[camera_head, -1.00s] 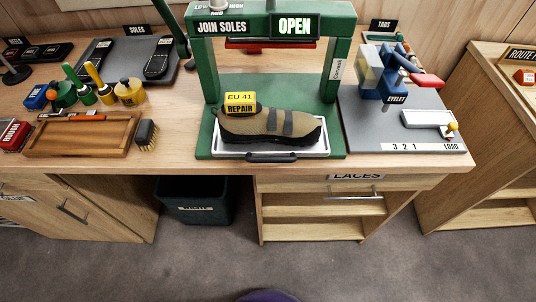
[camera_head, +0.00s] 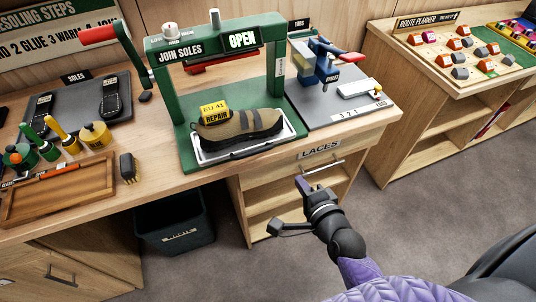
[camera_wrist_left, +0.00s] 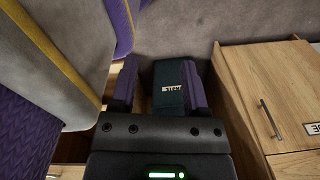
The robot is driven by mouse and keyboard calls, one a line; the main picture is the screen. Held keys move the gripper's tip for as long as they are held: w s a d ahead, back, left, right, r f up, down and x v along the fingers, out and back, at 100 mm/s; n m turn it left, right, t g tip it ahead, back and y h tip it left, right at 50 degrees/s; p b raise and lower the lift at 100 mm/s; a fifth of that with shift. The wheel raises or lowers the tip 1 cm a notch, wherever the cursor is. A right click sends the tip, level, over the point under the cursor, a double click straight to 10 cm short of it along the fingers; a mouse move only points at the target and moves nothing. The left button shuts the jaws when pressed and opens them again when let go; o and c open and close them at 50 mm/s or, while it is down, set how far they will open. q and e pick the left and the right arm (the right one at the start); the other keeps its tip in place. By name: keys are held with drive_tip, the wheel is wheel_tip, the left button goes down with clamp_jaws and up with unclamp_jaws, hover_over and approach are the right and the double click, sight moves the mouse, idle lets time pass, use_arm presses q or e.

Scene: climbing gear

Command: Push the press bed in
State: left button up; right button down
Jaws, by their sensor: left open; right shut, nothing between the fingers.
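The press bed (camera_head: 206,158) is a white tray with a dark front handle (camera_head: 250,151), on the base of the green press (camera_head: 176,110). A brown and black shoe (camera_head: 240,124) with a yellow "EU 41 REPAIR" tag lies on it, under the raised red bar. The press sign reads "OPEN". My right gripper (camera_head: 303,184) is shut and empty, in front of the bench by the laces drawer, below and right of the bed and apart from it. My left gripper (camera_wrist_left: 160,68) shows only in the left wrist view, open and empty, low down toward a dark bin (camera_wrist_left: 170,88).
A red-handled lever (camera_head: 100,34) sticks out at the press's left. A grey eyelet station (camera_head: 345,100) stands right of the press. The laces drawer handle (camera_head: 322,167) is close to my right gripper. A dark bin (camera_head: 175,222) stands under the bench.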

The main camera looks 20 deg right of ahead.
drive_tip(key=b, duration=0.2)
approach(275, 143)
drive_tip(key=b+x, duration=0.1)
drive_tip(key=x, duration=0.5)
drive_tip(key=shift+w+a+f+b, duration=0.1)
drive_tip(key=shift+b, duration=0.25)
use_arm(q)
drive_tip(key=f, duration=0.4)
drive_tip(key=shift+w+d, duration=0.2)
drive_tip(key=shift+d, duration=0.1)
use_arm(e)
drive_tip(key=shift+w, duration=0.4)
use_arm(q)
drive_tip(key=shift+d, duration=0.1)
